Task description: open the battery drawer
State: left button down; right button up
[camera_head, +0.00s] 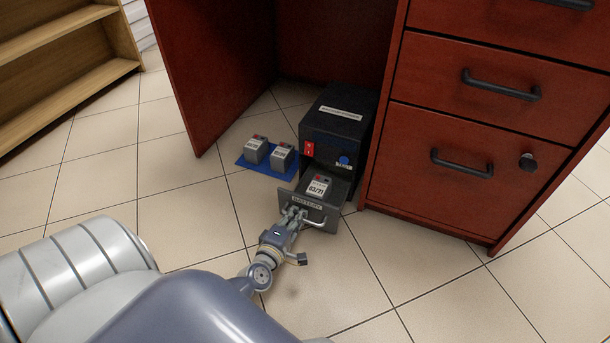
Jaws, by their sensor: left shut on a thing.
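The battery drawer (309,206) is a grey tray with a label reading BATTERY on its front. It sticks out of the lower front of a black box (338,124) on the floor under the desk. A grey battery (319,187) with a white label sits in the drawer. My left gripper (294,214) is at the left part of the drawer front and is shut on the drawer's handle (314,221). The fingers partly hide the handle's left end. My right gripper is not in view.
Two grey batteries, a left one (255,149) and a right one (281,156), stand on a blue mat (252,165) left of the box. The red desk (461,130) rises close on the right. A wooden shelf (62,62) stands at the far left. Tiled floor in front is clear.

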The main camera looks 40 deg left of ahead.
pick_arm(q)
jog(key=shift+f+v, duration=0.2)
jog(key=shift+v, duration=0.85)
jog(key=shift+f+v, duration=0.2)
jog(key=shift+v, duration=0.85)
jog(key=c, duration=2)
grip_release()
jog(key=shift+s, duration=0.15)
jog(key=shift+s+d, duration=0.1)
jog(key=shift+s, duration=0.25)
jog(key=v, duration=0.6)
jog(key=shift+s+r, duration=0.15)
jog(key=shift+s, duration=0.15)
jog(key=shift+d, duration=0.1)
